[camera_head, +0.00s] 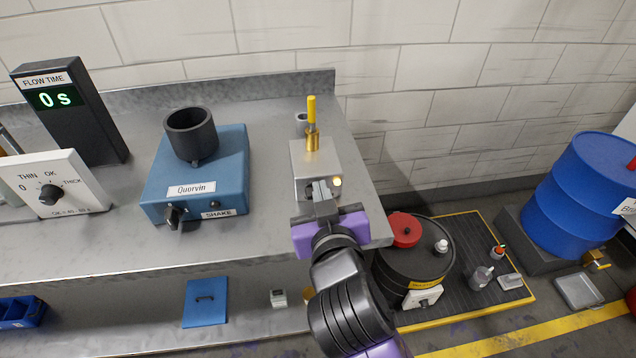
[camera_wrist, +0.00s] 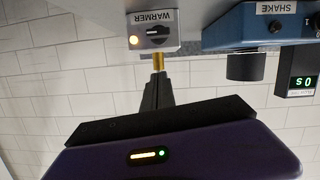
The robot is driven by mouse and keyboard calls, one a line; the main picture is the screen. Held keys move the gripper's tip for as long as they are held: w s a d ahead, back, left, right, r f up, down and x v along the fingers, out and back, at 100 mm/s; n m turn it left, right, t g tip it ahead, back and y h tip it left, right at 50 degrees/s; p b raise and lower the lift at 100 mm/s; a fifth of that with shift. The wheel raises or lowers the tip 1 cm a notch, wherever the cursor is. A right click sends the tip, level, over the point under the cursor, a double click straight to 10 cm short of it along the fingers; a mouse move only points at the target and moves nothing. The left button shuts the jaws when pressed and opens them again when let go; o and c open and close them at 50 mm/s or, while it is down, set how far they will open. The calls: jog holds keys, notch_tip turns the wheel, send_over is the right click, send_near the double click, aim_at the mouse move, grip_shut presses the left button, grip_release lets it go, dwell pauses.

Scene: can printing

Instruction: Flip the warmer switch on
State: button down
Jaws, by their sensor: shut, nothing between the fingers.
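The warmer is a small grey box (camera_head: 315,158) near the right end of the bench, with a brass fitting and yellow top piece above it. The lamp also glows in the head view (camera_head: 337,182). My gripper (camera_head: 321,188) is in front of the box, partly hiding the switch there. In the wrist view its fingers (camera_wrist: 157,80) are shut and empty; contact with the switch cannot be told.
A blue shaker (camera_head: 225,175) with a black cup stands left of the warmer. Left of it are a flow time display (camera_head: 65,115) and a thickness dial box (camera_head: 55,185). A black drum (camera_head: 410,260) stands on the floor mat at right. Bare bench lies between shaker and warmer.

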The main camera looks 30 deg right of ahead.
jog(key=shift+v, duration=2.35)
jog(key=w+a+r+n+t+y, duration=0.1)
jog(key=a+r+n+t+y, duration=0.1)
jog(key=a+r+t+y, duration=0.15)
jog(key=s+a+f+n+y, duration=0.3)
jog(key=s, duration=0.2)
jog(key=s+d+f+m+g, duration=0.1)
jog(key=s+d+f, duration=0.1)
jog(key=s, duration=0.6)
jog(key=s+d+f+m+g+h, duration=0.1)
jog(key=s+d+f, duration=0.2)
jog(key=s, duration=0.6)
jog(key=s+d+f+g, duration=0.1)
jog(key=s+d+f, duration=0.1)
jog(key=s+f, duration=0.3)
jog(key=s, duration=0.3)
jog(key=shift+s+d+f+m, duration=0.3)
jog(key=shift+s+d+m, duration=0.05)
jog(key=shift+m, duration=0.05)
jog(key=shift+w+r, duration=0.1)
